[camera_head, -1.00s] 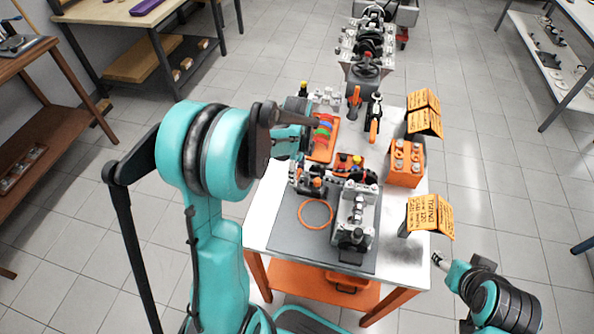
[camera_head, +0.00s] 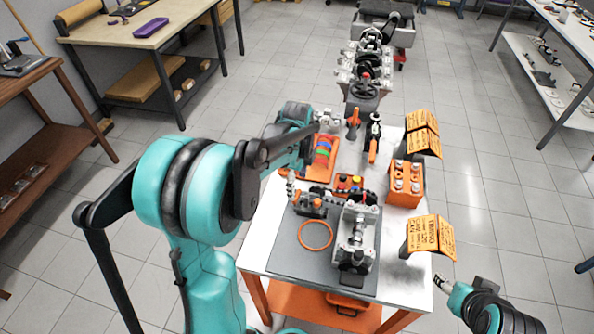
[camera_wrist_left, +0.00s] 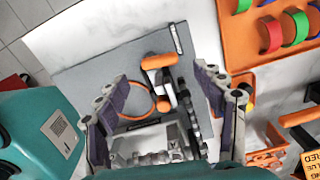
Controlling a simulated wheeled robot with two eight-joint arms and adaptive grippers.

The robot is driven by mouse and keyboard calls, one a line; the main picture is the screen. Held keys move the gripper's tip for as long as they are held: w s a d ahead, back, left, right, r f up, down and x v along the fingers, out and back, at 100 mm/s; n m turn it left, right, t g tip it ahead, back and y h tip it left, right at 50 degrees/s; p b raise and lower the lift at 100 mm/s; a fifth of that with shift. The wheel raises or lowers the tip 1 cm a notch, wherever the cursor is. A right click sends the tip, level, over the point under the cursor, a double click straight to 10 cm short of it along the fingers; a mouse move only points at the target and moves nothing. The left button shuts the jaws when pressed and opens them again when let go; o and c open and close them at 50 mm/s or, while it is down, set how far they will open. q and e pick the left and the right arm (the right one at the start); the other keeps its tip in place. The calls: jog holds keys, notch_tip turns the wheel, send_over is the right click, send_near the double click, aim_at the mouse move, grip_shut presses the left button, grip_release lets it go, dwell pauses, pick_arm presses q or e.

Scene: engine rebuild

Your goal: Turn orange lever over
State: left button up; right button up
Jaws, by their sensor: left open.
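A small black and grey device with an orange lever (camera_head: 314,198) stands on the grey mat (camera_head: 285,255), behind an orange ring (camera_head: 315,235). In the left wrist view the orange lever (camera_wrist_left: 159,62) lies between the open fingers, apart from both. My left gripper (camera_wrist_left: 160,82) is open and empty, above the device. In the head view the left gripper (camera_head: 291,184) is partly hidden by its own arm, and its fingers point down. My right gripper (camera_head: 440,282) is off the table's right side, too small to tell open or shut.
A grey metal engine part (camera_head: 357,235) stands right of the ring. An orange tray (camera_head: 318,172) with coloured rings is behind the device. An orange box (camera_head: 405,183) and orange signs (camera_head: 430,235) line the right edge.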

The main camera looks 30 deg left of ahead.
aim_at(298, 196)
pick_arm(q)
notch_tip(298, 196, up, 7)
dwell(0.3)
jog(key=shift+r, duration=0.1)
jog(key=s+d+n+t, duration=0.7)
jog(key=s+d+n, duration=0.3)
jog(key=s+n, duration=0.5)
jog(key=shift+r+n, duration=0.25)
jog(key=shift+n, duration=0.65)
